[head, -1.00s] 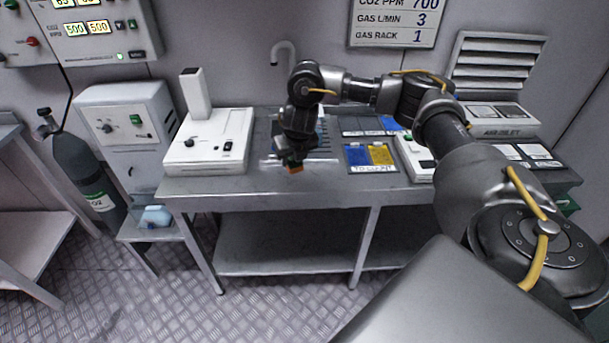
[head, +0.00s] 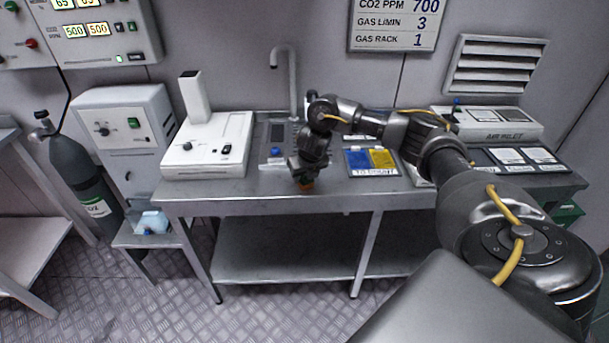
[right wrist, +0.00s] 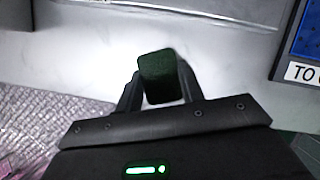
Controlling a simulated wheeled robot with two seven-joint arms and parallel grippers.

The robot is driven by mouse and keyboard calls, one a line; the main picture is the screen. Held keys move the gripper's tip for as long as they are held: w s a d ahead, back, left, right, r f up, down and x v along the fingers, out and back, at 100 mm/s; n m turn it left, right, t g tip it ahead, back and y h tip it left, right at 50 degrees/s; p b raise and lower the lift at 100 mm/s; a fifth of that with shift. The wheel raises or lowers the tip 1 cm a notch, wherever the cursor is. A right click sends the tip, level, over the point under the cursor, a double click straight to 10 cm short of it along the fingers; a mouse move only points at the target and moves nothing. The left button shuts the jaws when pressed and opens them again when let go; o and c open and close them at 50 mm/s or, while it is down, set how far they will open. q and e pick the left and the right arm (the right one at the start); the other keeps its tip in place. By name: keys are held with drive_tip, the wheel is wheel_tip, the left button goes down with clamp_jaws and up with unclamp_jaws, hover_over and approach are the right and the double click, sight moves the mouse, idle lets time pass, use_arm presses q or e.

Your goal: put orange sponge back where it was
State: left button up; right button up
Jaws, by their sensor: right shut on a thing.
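My right gripper (head: 306,178) is over the front edge area of the metal table (head: 230,190), in front of the sink. It is shut on the sponge, whose orange lower part (head: 306,186) shows just below the fingers. In the right wrist view, the gripper (right wrist: 160,92) has a finger on each side of the sponge's dark green face (right wrist: 160,75). That view shows bare table around it. I cannot tell from the head view how high the sponge is above the table. My left gripper is not in view.
A white instrument (head: 207,150) stands left of the sink tap (head: 292,85). A tray with blue and yellow pads (head: 371,160) lies to the right of my gripper. A small side stand (head: 150,240) holds a pale blue thing. The table front between them is bare.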

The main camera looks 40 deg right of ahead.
sight(307, 182)
drive_tip(key=o, duration=0.9)
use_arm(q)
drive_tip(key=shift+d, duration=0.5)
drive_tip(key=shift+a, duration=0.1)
use_arm(e)
drive_tip(key=shift+a+r, duration=0.1)
drive_tip(key=shift+r, duration=0.1)
drive_tip(key=p+v, duration=0.2)
drive_tip(key=v, duration=0.4)
drive_tip(key=shift+r, duration=0.4)
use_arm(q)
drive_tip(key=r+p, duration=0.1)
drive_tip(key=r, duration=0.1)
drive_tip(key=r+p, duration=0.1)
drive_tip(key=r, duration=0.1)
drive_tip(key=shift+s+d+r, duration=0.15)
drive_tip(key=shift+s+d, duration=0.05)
use_arm(e)
drive_tip(key=v, duration=0.5)
drive_tip(key=shift+s+f, duration=0.15)
